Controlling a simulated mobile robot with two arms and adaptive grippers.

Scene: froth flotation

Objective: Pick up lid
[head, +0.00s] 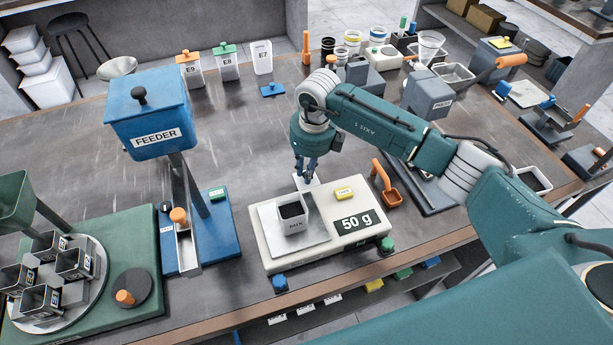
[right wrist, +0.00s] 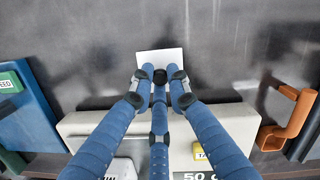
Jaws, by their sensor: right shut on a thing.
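My right gripper (head: 306,172) has its blue fingers pointing down just behind the scale, shut on a small white square lid (head: 314,183). In the right wrist view the white lid (right wrist: 172,60) shows beyond the fingertips, with a black knob (right wrist: 160,76) between the fingers (right wrist: 159,82). I cannot tell whether the lid still touches the table. An open white container marked MIX (head: 293,225), with dark material inside, stands on the scale pan. My left gripper is not in view.
The scale (head: 270,256) reads 50 g, with a yellow TARE button (head: 345,193). An orange scoop (head: 385,182) lies to its right. The blue feeder (head: 150,113) stands to the left. A blue lid (head: 272,89) lies before the open container E7 (head: 262,58). The table's middle is clear.

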